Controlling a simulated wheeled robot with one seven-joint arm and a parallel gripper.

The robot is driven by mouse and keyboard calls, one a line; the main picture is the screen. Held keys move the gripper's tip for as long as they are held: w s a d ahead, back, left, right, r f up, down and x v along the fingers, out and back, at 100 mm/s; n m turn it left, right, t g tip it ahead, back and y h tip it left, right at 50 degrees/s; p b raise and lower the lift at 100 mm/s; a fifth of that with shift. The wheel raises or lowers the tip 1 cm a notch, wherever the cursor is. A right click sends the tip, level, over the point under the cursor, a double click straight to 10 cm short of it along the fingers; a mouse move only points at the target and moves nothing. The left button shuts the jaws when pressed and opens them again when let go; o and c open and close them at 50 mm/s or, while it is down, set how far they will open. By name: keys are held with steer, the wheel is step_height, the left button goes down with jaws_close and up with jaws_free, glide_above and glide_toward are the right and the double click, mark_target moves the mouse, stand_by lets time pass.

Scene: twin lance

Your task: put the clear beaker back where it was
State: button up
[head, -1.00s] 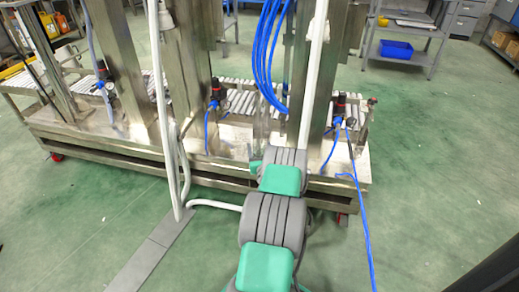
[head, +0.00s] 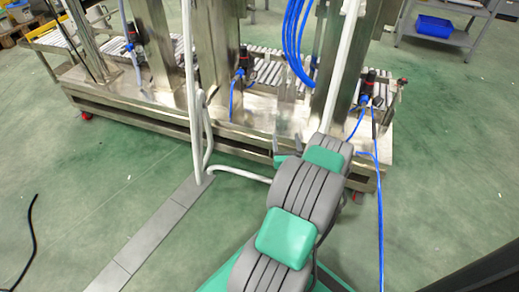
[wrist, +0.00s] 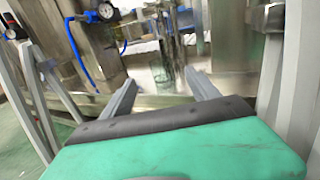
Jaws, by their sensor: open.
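A clear, faintly green beaker-like glass (wrist: 163,73) shows in the wrist view, upright on the steel bench, just beyond the gap between my fingers. The picture is blurred there, so its base and exact distance are hard to tell. My gripper (wrist: 163,90) is open, with its two grey fingers spread and nothing between them. In the head view my gripper (head: 288,148) is at the front edge of the steel bench (head: 255,108), partly hidden by my green and grey arm. I cannot clearly make out the beaker in the head view.
Steel posts (head: 215,75) rise from the bench, with a roller conveyor behind. A white pipe (head: 190,85) stands left of my arm. Blue hoses (head: 297,45) hang over the bench and a blue cable (head: 379,210) runs down at right. Green floor is open at right.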

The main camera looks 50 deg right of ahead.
steer(key=w+a+r+n+t+y, duration=0.2)
steer(key=w+a+r+n+y, duration=0.15)
steer(key=w+n, duration=0.2)
steer(key=w+a+r+n+t+y, duration=0.1)
steer(key=w+a+r+n+y, duration=0.15)
steer(key=w+a+n, duration=0.35)
steer(key=w+a+r+n+g+y, duration=0.1)
steer(key=w+a+r+n+y, duration=0.1)
steer(key=w+a+n+y, duration=0.35)
steer(key=w+a+r+n+g+y, duration=0.25)
steer(key=a+n, duration=0.35)
steer(key=a, duration=0.5)
steer(key=s+a+r+n+g+y, duration=0.1)
steer(key=s+a+r+n+g, duration=0.15)
steer(key=a+n, duration=0.45)
steer(key=s+a+r+n+g+y, duration=0.1)
steer(key=s+a+n+g, duration=0.15)
steer(key=a+n, duration=0.45)
steer(key=s+a+r+n+g+h, duration=0.1)
steer(key=s+a+n, duration=0.3)
steer(key=s, duration=0.6)
steer(key=s+a+r+n+g+h, duration=0.2)
steer(key=s+a+r+n+g, duration=0.1)
steer(key=s, duration=0.8)
steer(key=shift+a+r+n+g, duration=0.15)
steer(key=shift+a+n+g, duration=0.3)
steer(key=shift+g, duration=0.3)
